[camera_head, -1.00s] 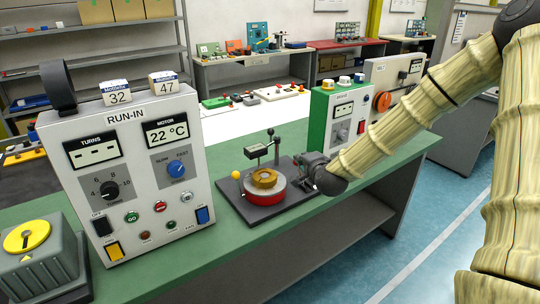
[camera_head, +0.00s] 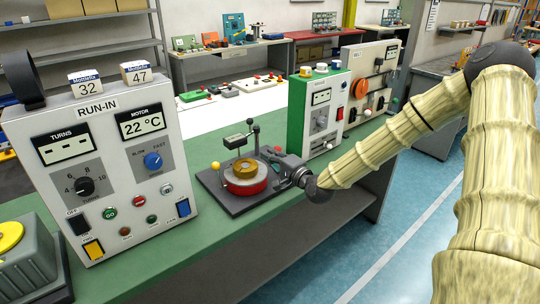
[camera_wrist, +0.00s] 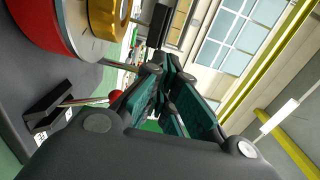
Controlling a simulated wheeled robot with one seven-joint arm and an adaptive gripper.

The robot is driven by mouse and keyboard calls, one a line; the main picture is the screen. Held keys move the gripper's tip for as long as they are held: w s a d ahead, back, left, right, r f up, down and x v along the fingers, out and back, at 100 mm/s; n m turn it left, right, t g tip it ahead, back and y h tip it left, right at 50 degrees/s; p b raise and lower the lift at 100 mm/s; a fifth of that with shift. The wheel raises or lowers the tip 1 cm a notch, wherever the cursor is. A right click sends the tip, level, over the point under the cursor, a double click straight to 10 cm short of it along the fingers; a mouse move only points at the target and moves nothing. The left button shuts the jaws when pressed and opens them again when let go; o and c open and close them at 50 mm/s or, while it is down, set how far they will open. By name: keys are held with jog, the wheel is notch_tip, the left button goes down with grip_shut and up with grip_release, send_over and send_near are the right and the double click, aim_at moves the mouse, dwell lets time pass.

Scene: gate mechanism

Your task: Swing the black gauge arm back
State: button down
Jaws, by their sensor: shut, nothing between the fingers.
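The black gauge arm (camera_head: 239,140) reaches left from an upright post (camera_head: 256,142) with a black ball on top. Its block end hangs above a brass ring (camera_head: 244,169) on a red round base (camera_head: 246,187). My gripper (camera_head: 272,154) is just right of the post, fingers together and empty. In the head view I cannot tell whether it touches the post. In the wrist view my gripper's teal-padded fingers (camera_wrist: 164,82) are closed, with the red base (camera_wrist: 38,25) and the brass ring (camera_wrist: 110,17) at upper left.
The fixture stands on a dark plate (camera_head: 226,198) on the green bench. A yellow ball (camera_head: 215,166) is at its left. A red ball on a rod (camera_wrist: 115,96) shows in the wrist view. The RUN-IN box (camera_head: 100,160) stands left, a green-and-white box (camera_head: 318,110) behind right.

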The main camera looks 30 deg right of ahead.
aim_at(246, 139)
jog(key=w+p, duration=0.1)
jog(key=w, duration=0.3)
jog(key=w+a+p, duration=0.1)
jog(key=w, duration=0.2)
jog(key=w+p, duration=0.1)
jog(key=w, duration=0.3)
jog(key=shift+w+a, duration=0.35)
